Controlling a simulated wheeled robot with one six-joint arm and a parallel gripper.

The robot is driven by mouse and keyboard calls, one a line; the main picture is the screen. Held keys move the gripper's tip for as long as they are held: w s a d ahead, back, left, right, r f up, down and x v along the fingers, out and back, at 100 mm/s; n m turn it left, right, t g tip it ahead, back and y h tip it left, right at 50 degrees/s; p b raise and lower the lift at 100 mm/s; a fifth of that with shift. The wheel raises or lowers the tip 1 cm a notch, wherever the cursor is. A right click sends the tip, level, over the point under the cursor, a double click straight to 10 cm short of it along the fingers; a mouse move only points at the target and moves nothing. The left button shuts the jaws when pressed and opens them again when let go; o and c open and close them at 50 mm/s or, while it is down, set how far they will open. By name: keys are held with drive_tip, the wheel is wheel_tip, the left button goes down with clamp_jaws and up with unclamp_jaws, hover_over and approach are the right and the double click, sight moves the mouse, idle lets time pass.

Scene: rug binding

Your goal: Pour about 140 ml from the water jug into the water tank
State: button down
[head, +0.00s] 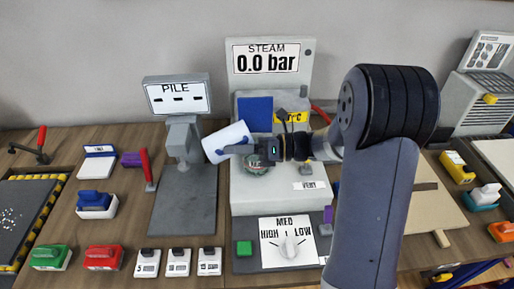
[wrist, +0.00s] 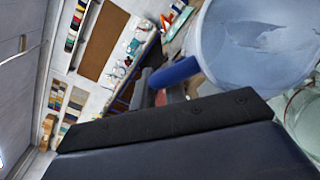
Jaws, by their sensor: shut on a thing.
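The water jug (head: 228,142) is a pale translucent cylinder, tilted well over in the air beside the steam unit. My gripper (head: 247,150) is shut on its blue handle (wrist: 175,72). The jug body fills the upper right of the wrist view (wrist: 262,40), with a pale surface inside it that may be water. A round greenish clear vessel, which looks like the water tank (head: 257,167), sits on the steam unit just below my gripper and partly hidden by it. Its rim seems to show at the wrist view's right edge (wrist: 303,120). I cannot make out a stream or the tank's level.
The steam unit (head: 278,202) carries a "0.0 bar" display (head: 266,59) and a HIGH/MED/LOW dial (head: 289,246). The pile gauge (head: 178,98) stands close on the left. Green (head: 51,257) and red (head: 104,257) blocks and several weights lie along the bench front.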

drive_tip(key=shift+d+r+y, duration=0.3)
drive_tip(key=shift+y, duration=0.2)
idle(0.8)
drive_tip(key=shift+s+a+f, duration=0.1)
drive_tip(key=shift+a+f, duration=0.05)
drive_tip(key=shift+a, duration=0.15)
drive_tip(key=h+p, duration=0.1)
drive_tip(key=a+h+p, duration=0.1)
drive_tip(key=f+h+p, duration=0.1)
drive_tip(key=p, duration=0.1)
drive_tip(key=shift+s+a+f+n+h, duration=0.1)
drive_tip(key=shift+s+a+n+h, duration=0.2)
drive_tip(key=shift+a+n, duration=0.1)
drive_tip(key=shift+a+f+h+p, duration=0.2)
drive_tip(key=shift+f+h+p, duration=0.35)
drive_tip(key=shift+h+p, duration=0.4)
drive_tip(key=shift+r, duration=0.1)
idle(0.5)
